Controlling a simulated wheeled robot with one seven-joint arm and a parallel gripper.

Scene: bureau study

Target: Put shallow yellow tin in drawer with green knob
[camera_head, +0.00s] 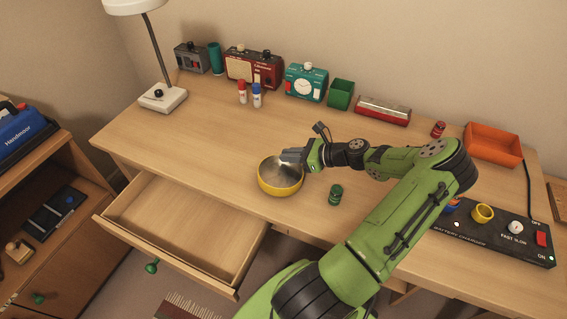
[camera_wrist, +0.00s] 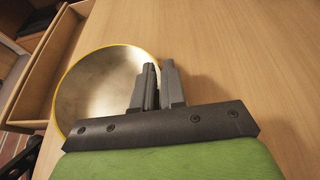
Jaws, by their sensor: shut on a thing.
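The shallow yellow tin (camera_head: 280,187) is a round bowl shape with a metallic inside. It sits at the desk's front edge, or just above it; I cannot tell which. My gripper (camera_head: 291,155) is shut on the tin's right rim, and in the wrist view the fingers (camera_wrist: 158,84) pinch the wall of the tin (camera_wrist: 90,82). The drawer (camera_head: 190,226) with the green knob (camera_head: 151,267) stands pulled out below the desk, left of the tin, and looks empty. Part of the drawer shows at the left of the wrist view (camera_wrist: 38,75).
A dark green jar (camera_head: 335,194) stands right of the tin near the front edge. A battery charger (camera_head: 490,232) with a yellow cup lies at the right. Radios, a clock and boxes line the back. The desk's left middle (camera_head: 190,140) is clear.

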